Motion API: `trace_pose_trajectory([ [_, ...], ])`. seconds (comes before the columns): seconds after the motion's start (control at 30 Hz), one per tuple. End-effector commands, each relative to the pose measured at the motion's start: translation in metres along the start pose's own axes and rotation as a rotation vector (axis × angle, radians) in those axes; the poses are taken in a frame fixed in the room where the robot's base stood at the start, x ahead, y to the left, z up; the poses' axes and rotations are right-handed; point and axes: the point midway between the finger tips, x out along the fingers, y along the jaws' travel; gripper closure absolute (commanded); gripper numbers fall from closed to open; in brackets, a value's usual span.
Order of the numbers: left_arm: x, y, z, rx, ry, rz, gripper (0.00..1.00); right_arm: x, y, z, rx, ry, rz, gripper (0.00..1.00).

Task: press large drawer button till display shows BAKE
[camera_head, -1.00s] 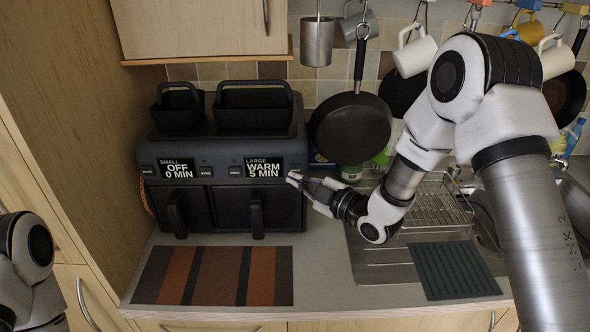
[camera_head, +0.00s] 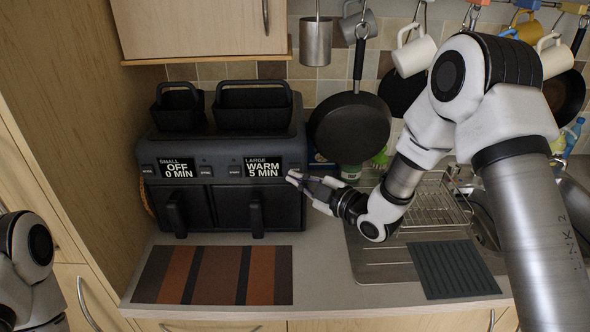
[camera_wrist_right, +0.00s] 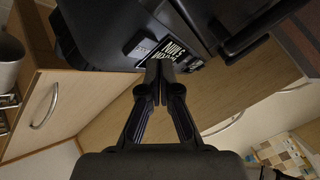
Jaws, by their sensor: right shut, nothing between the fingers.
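The black double-drawer fryer (camera_head: 222,150) stands on the counter at the back left. Its small display (camera_head: 177,168) reads OFF 0 MIN and its large display (camera_head: 263,167) reads WARM 5 MIN. A small button (camera_head: 235,171) sits just left of the large display. My right gripper (camera_head: 290,177) is shut and empty at the right front edge of the fryer, beside the large display. In the right wrist view the closed fingertips (camera_wrist_right: 160,68) overlap the lower part of the display; contact cannot be told. My left gripper is not in view; only part of my left arm shows.
A striped mat (camera_head: 219,275) lies on the counter in front of the fryer. A dish rack (camera_head: 436,210) and sink are to the right. A black pan (camera_head: 350,128) hangs behind my right wrist, with mugs (camera_head: 413,55) hanging farther right. A wall cupboard (camera_head: 203,28) is above the fryer.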

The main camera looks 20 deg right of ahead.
Motion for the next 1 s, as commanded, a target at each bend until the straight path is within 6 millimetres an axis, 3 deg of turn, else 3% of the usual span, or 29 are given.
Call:
trace_pose_trajectory([
  [1.0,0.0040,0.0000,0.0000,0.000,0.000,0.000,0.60,0.0060,0.0046,0.0043,0.000,0.000,0.000,1.00],
])
